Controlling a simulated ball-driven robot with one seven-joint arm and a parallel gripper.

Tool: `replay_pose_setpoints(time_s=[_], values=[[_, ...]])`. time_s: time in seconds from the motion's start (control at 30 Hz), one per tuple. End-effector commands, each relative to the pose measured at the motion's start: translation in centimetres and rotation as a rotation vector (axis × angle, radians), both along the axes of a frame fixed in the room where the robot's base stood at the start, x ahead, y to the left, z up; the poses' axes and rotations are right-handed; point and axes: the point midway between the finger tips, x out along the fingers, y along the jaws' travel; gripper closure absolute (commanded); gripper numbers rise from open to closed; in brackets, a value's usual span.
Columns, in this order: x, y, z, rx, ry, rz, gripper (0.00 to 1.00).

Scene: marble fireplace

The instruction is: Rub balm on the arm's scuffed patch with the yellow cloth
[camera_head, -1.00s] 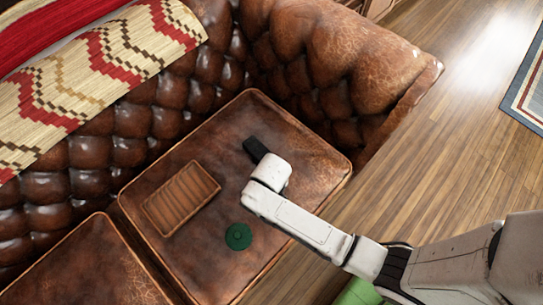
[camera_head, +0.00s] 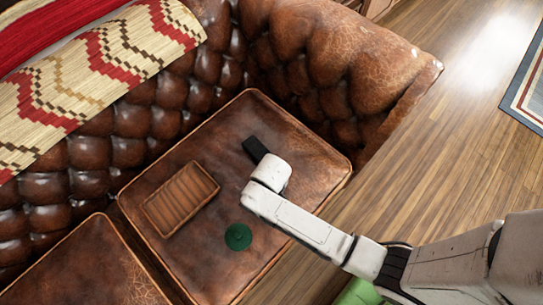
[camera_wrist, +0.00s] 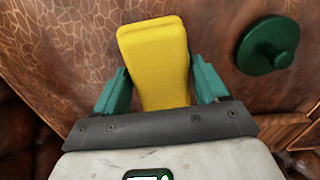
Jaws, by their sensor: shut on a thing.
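The yellow cloth (camera_wrist: 153,60), a thick folded pad, is held between the green fingers of my gripper (camera_wrist: 160,82) in the wrist view. In the head view my gripper (camera_head: 255,149) is over the seat cushion, and the cloth is hidden there. The sofa's leather arm (camera_head: 365,65) rises behind and right of my gripper, with pale, crackled wear on its top. A round green lidded tin or lid (camera_head: 238,237), perhaps the balm, is on the cushion. It also shows in the wrist view (camera_wrist: 268,45), apart from the cloth.
A ribbed brown tray (camera_head: 181,198) lies on the seat cushion (camera_head: 300,150), left of my gripper. A patterned throw (camera_head: 95,75) covers the tufted sofa back. Wooden floor (camera_head: 440,150) is open at right, with a rug (camera_head: 525,85) at its edge.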

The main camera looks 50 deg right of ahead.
Motion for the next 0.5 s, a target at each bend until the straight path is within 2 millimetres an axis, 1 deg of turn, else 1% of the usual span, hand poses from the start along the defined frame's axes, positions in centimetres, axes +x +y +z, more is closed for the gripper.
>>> replay_pose_setpoints(time_s=[0.5], values=[[0.02,0.00,-0.60,0.000,0.000,0.000,0.51]])
